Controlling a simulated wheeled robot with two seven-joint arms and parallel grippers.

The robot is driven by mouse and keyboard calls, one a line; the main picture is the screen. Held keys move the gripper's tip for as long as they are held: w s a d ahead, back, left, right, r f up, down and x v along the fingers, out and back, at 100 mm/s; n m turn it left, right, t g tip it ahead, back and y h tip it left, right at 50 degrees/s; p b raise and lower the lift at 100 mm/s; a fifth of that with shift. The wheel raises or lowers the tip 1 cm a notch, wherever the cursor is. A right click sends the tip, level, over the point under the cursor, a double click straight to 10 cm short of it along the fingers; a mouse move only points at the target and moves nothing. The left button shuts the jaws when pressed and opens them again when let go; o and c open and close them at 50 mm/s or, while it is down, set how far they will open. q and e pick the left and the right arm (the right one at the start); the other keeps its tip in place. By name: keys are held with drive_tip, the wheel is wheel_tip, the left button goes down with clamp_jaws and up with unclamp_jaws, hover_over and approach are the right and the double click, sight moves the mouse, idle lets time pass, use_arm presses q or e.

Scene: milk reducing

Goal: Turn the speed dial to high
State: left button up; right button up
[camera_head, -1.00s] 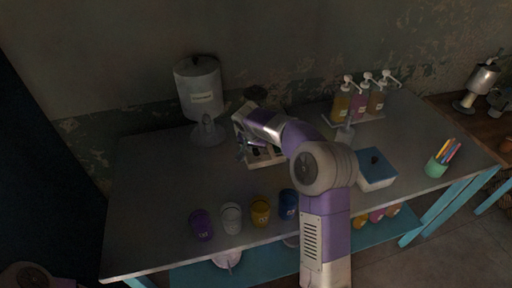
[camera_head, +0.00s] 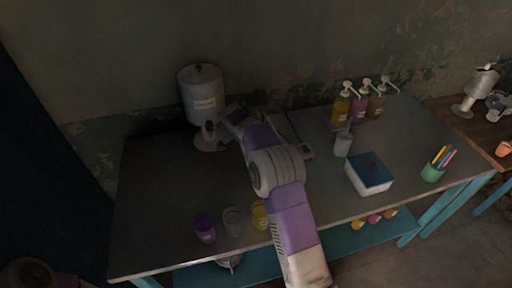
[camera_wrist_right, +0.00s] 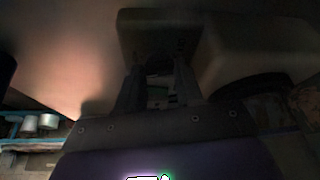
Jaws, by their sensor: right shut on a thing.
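My right arm reaches from the bottom over the table, and its gripper (camera_head: 226,118) is at the back, beside the white canister (camera_head: 203,95). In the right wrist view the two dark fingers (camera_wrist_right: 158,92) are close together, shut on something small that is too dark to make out. They point at a dark block (camera_wrist_right: 158,30), with a pale rounded body (camera_wrist_right: 255,50) to its right. My left gripper is out of view.
Purple (camera_head: 205,228), clear (camera_head: 233,220) and yellow (camera_head: 259,215) cups stand near the front edge. Pump bottles (camera_head: 358,106), a grey cup (camera_head: 342,144), a blue-topped box (camera_head: 369,174) and a green pencil cup (camera_head: 432,173) stand right. The table's left front is clear.

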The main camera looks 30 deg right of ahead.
drive_tip(key=shift+w+m+g+p, duration=0.15)
drive_tip(key=shift+m+g+p, duration=0.35)
drive_tip(key=shift+m+p, duration=0.8)
drive_tip(key=o, duration=1)
drive_tip(key=shift+o, duration=0.2)
